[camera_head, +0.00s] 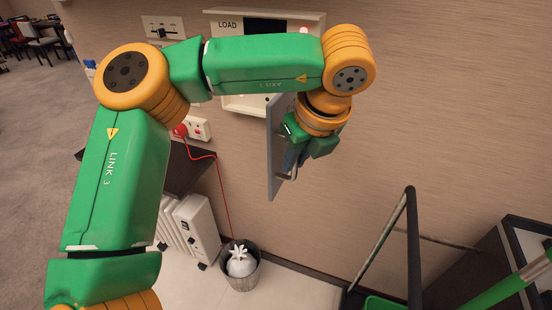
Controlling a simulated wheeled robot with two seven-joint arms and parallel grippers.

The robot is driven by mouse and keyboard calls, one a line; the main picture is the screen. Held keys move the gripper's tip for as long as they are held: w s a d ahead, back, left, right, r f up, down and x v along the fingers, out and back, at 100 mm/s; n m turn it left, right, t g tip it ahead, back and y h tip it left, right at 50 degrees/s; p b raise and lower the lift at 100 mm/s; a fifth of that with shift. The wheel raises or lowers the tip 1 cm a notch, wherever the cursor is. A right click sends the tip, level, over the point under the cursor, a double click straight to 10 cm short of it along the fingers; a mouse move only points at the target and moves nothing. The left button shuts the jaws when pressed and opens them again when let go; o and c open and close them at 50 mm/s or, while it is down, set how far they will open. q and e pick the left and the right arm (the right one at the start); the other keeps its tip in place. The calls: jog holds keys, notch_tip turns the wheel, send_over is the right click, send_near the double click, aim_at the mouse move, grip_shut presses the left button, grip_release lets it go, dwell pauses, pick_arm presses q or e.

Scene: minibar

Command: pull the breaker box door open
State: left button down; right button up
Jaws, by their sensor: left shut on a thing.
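The white breaker box (313,20) is on the wall at top centre, with a "LOAD" label and a dark panel; my left arm hides much of it. Its grey door (275,150) stands swung out from the box, seen nearly edge-on. My left gripper (297,155) is at the right side of the door, shut on the door handle (288,175); the fingertips are partly hidden. My right gripper is not in view.
A dark shelf (190,170) and a white radiator (192,228) are below left. A bin with a white bag (240,263) stands on the floor. A dark metal rail (412,240) rises at lower right. The wall right of the door is clear.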

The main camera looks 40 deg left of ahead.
pick_arm(q)
jog(key=d, duration=0.1)
jog(key=w+d, duration=0.2)
jog(key=d, duration=0.1)
jog(key=shift+s+a, duration=0.1)
jog(key=c, duration=0.9)
grip_release()
jog(key=v, duration=0.7)
